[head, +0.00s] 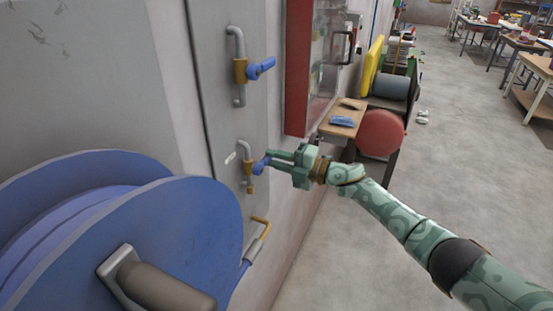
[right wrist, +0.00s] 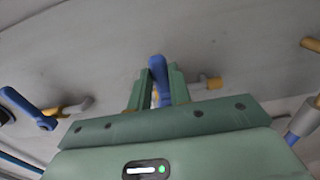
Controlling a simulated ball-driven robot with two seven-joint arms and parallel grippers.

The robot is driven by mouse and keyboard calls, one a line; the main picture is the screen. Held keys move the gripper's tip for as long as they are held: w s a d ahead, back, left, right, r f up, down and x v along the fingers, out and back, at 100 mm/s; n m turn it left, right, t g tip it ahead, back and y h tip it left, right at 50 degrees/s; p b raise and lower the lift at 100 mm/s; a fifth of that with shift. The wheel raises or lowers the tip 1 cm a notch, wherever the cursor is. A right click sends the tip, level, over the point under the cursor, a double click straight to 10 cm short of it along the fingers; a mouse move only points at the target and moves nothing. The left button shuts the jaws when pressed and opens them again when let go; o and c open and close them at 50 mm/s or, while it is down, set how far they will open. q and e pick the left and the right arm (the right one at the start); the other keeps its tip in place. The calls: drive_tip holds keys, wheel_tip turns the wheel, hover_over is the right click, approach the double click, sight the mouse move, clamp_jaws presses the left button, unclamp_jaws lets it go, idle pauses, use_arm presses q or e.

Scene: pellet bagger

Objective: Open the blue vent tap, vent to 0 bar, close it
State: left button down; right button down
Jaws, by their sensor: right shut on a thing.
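Two taps with blue lever handles and brass bodies sit one above the other on the grey wall panel. My right gripper (head: 273,161) is shut on the handle of the lower blue tap (head: 259,166). In the right wrist view this blue handle (right wrist: 158,68) stands between the two green fingers. The upper blue tap (head: 261,68) is untouched, its handle pointing right. I cannot tell from a label which tap is the vent, nor whether the lower one is open. No readable pressure gauge shows. My left gripper is out of view.
A large blue hose reel (head: 215,235) fills the lower left, close to the lower tap. A brass-ended hose fitting (head: 259,235) hangs below the tap. A red-framed cabinet (head: 298,75) and a small wooden table (head: 343,118) stand right. Open floor lies right.

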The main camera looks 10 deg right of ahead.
drive_tip(key=c, duration=1.3)
unclamp_jaws()
drive_tip(key=shift+w+d+f, duration=0.1)
drive_tip(key=v, duration=1.6)
drive_tip(key=shift+d, duration=0.15)
